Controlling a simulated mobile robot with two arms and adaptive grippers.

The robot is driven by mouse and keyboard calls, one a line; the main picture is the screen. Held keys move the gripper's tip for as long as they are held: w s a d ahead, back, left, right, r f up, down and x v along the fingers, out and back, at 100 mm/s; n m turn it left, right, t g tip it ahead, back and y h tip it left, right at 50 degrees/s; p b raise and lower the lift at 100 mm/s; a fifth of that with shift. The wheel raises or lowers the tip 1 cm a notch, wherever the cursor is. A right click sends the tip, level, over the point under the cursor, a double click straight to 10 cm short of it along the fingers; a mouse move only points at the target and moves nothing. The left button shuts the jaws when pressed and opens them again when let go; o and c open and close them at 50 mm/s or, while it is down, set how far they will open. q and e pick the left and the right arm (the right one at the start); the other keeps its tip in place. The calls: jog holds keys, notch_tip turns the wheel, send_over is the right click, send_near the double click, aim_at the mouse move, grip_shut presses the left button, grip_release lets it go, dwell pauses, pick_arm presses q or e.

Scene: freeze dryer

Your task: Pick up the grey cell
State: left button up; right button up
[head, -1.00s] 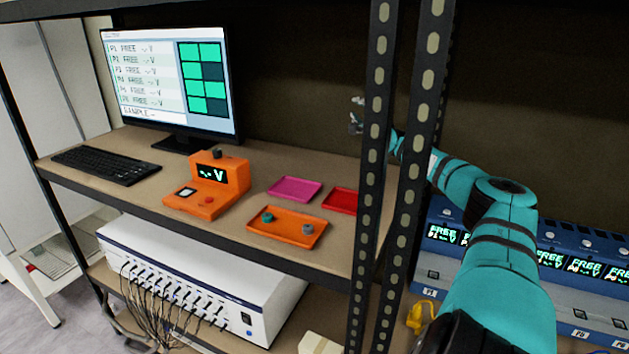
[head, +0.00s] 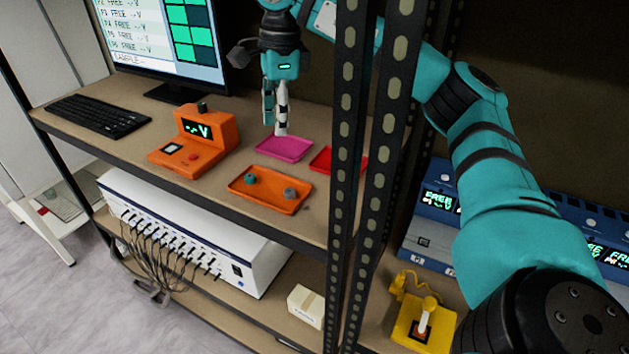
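The grey cell (head: 290,193) is a small round piece in the right part of the orange tray (head: 262,201) on the upper shelf. A teal cell (head: 250,178) sits left of it in the same tray. My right gripper (head: 275,127) points down above the back of the magenta tray (head: 285,148), behind and above the orange tray and apart from the grey cell. One teal finger and one black-and-white finger show close together; the gap between them is hard to judge. My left gripper is not in view.
Shelf posts (head: 345,150) stand in front of my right arm. An orange voltage tester (head: 195,142), a red tray (head: 335,160), a keyboard (head: 98,115) and a monitor (head: 165,40) share the shelf. A white instrument (head: 190,235) with cables and a yellow device (head: 422,325) are below.

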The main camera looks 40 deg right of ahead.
jog(key=s+h, duration=0.1)
jog(key=b, duration=0.2)
send_over(290, 191)
notch_tip(290, 191, down, 6)
jog(key=r, duration=0.1)
notch_tip(290, 191, down, 6)
jog(key=shift+w+r+p, duration=0.15)
jog(key=shift+r+p, duration=0.1)
jog(key=shift+p, duration=0.3)
jog(key=shift+f+p, duration=0.95)
jog(key=shift+f, duration=1.9)
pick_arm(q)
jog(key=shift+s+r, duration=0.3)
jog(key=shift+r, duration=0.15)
pick_arm(e)
jog(key=c, duration=0.6)
